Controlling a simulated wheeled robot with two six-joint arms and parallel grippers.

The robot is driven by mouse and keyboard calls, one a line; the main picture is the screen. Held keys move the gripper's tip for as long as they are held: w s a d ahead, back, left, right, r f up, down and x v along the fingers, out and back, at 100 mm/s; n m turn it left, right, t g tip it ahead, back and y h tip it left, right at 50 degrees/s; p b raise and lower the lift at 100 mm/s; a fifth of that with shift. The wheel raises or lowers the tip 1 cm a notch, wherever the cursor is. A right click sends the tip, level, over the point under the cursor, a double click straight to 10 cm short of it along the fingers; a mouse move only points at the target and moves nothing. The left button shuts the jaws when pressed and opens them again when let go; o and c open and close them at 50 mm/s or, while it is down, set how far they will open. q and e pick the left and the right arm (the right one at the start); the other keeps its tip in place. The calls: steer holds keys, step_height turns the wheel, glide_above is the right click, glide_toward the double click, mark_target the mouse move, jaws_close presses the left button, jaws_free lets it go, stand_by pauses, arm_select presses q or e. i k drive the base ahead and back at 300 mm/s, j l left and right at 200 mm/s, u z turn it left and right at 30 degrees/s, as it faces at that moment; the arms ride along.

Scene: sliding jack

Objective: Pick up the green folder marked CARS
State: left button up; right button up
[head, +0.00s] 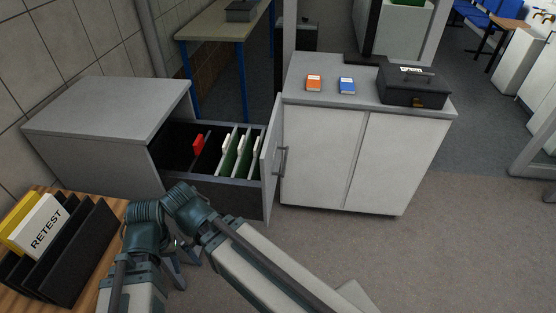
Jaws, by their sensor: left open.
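Several green folders (233,160) with white tabs stand upright in the open drawer (212,195) of the grey filing cabinet (110,112). The lettering on their tabs is too small to read, so I cannot tell which one is marked CARS. My left gripper (183,258) is low in front of the drawer, partly hidden by my arm links. It is open and apart from the folders. My right gripper is not in view.
A black file rack (75,265) with a white RETEST folder (38,228) stands at lower left. The floor at right is clear.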

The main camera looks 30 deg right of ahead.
mark_target(255, 172)
steer(key=z, duration=0.9)
